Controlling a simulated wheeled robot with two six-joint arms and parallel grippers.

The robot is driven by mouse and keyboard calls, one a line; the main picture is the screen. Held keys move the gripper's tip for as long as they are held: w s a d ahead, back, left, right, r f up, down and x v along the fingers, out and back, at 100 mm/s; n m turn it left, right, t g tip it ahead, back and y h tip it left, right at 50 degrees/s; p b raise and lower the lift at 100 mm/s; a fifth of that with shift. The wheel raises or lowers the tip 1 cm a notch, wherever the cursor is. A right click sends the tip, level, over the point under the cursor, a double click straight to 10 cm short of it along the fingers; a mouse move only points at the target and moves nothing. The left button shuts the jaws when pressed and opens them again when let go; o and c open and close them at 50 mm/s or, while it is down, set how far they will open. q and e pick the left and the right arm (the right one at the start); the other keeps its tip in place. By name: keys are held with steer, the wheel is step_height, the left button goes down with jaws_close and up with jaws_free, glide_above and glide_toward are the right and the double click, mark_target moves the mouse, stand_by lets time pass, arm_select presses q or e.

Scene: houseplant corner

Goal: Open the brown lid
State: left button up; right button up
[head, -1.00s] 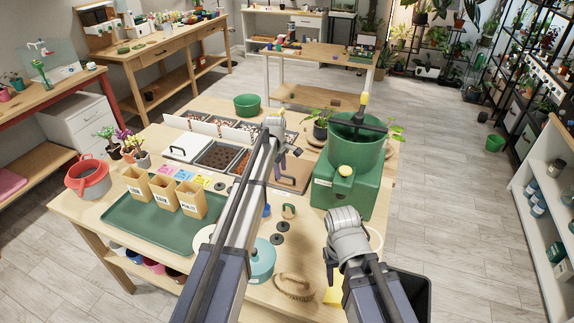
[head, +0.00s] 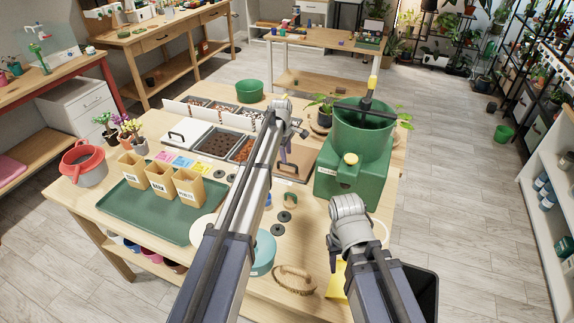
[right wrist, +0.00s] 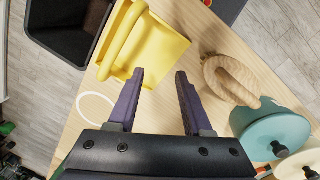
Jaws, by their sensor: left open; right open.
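The brown lid (head: 296,166) is a flat tan panel at the right end of the row of bins on the wooden table, beside the green machine. It lies shut over its bin, and my left forearm and gripper partly cover it. My left gripper (head: 284,152) is open and points down over the lid's left part; I cannot tell whether it touches. My right gripper's fingers are hidden in the head view behind its wrist. In the right wrist view my right gripper (right wrist: 160,76) is open and empty above the table's front edge, near a yellow dustpan (right wrist: 150,48).
The green machine (head: 345,183) stands right of the lid. Open bins of brown soil (head: 219,143) and a white lid (head: 182,134) with a black handle lie left. A green tray (head: 130,212) holds paper bags. A brush (right wrist: 228,75) and teal pot (right wrist: 268,130) are near my right gripper.

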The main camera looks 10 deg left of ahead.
mark_target(287, 164)
arm_select(q)
steer(key=f+b, duration=0.1)
steer(key=f, duration=0.1)
steer(key=w+f+b, duration=0.1)
steer(key=f+b, duration=0.1)
steer(key=shift+d+f, duration=0.1)
steer(key=shift+f, duration=0.1)
arm_select(e)
step_height(287, 164, down, 4)
steer(key=shift+f, duration=0.2)
arm_select(q)
steer(key=shift+s+r, duration=0.1)
arm_select(e)
steer(key=shift+r, duration=0.1)
arm_select(q)
jaws_close()
stand_by(0.7)
